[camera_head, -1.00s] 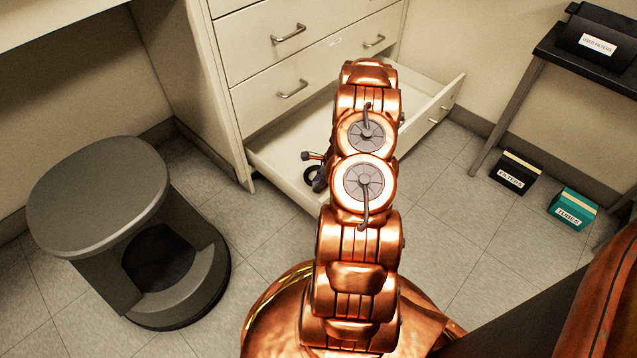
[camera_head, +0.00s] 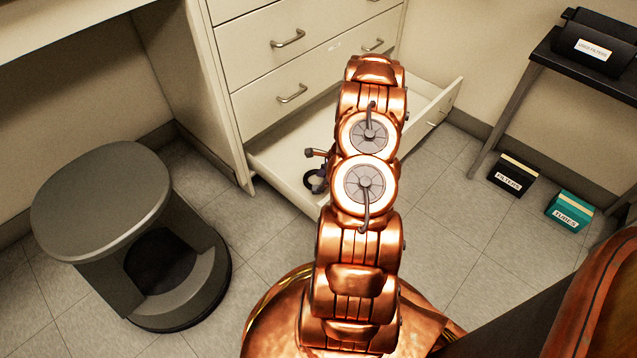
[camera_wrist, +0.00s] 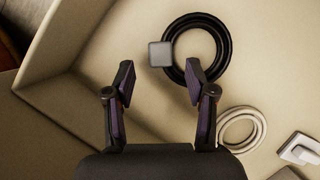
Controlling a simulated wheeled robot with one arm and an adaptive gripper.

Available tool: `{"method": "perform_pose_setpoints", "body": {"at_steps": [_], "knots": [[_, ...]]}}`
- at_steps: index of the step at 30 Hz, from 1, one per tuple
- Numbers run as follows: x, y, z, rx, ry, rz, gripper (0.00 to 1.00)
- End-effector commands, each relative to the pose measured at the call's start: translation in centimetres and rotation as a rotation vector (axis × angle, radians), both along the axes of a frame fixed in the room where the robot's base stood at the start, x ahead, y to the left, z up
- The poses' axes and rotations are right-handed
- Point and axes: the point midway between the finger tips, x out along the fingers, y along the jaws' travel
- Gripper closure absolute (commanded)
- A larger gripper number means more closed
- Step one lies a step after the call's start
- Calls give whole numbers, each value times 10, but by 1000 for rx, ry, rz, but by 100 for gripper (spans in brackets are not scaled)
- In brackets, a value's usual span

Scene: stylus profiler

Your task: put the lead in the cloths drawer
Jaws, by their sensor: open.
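A black coiled lead (camera_wrist: 222,57) with a grey block (camera_wrist: 161,54) at its left side lies on the pale floor of the open bottom drawer (camera_head: 273,170). My gripper (camera_wrist: 160,76) is open and empty above the drawer floor. In the wrist view its right fingertip overlaps the lower left of the coil, and the grey block shows beyond the gap between the fingers. In the head view my arm hides most of the gripper. I cannot read the drawer labels.
A cream coil (camera_wrist: 241,128) and a white plug-like piece (camera_wrist: 300,149) lie right of the gripper. Shut drawers (camera_head: 300,75) rise above the open one. A grey stool (camera_head: 105,200) stands left; a filters box (camera_head: 513,176) and tubes box (camera_head: 569,211) stand right.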

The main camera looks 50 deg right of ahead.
Motion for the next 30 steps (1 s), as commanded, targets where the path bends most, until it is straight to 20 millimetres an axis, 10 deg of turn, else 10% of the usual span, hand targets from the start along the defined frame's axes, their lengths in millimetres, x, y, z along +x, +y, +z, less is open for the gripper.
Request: {"method": "perform_pose_setpoints", "body": {"at_steps": [19, 30], "knots": [[-20, -15, 83, -4, -4, 27, 45], [20, 88, 179, -30, -54, 471, 45]]}}
